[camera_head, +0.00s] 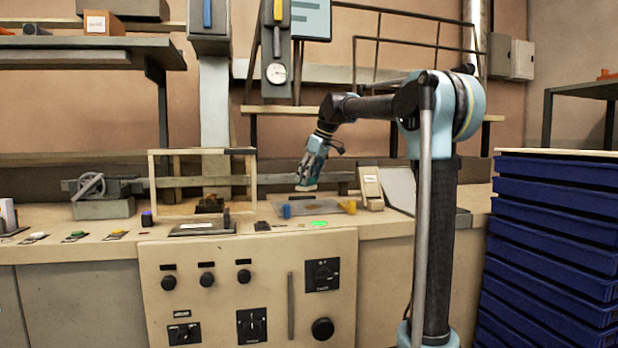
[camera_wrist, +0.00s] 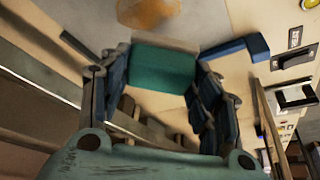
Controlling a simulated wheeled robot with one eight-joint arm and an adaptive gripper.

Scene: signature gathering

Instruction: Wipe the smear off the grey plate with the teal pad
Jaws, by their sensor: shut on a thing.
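My gripper (camera_head: 308,180) is over the bench, above the grey plate (camera_head: 328,210). In the wrist view my gripper (camera_wrist: 163,80) is shut on the teal pad (camera_wrist: 160,70), with a dark blue finger on each side of it. In the head view the pad (camera_head: 306,188) shows as a small pale-edged block under the fingers, seemingly apart from the plate. The orange-brown smear (camera_wrist: 150,12) lies on the plate (camera_wrist: 95,20) at the top of the wrist view, beyond the pad. The smear's upper part is cut off by the frame edge.
An open wooden frame (camera_head: 152,185) and a grey vice (camera_head: 103,207) stand further left. Blue crates (camera_head: 550,250) are stacked at the right.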

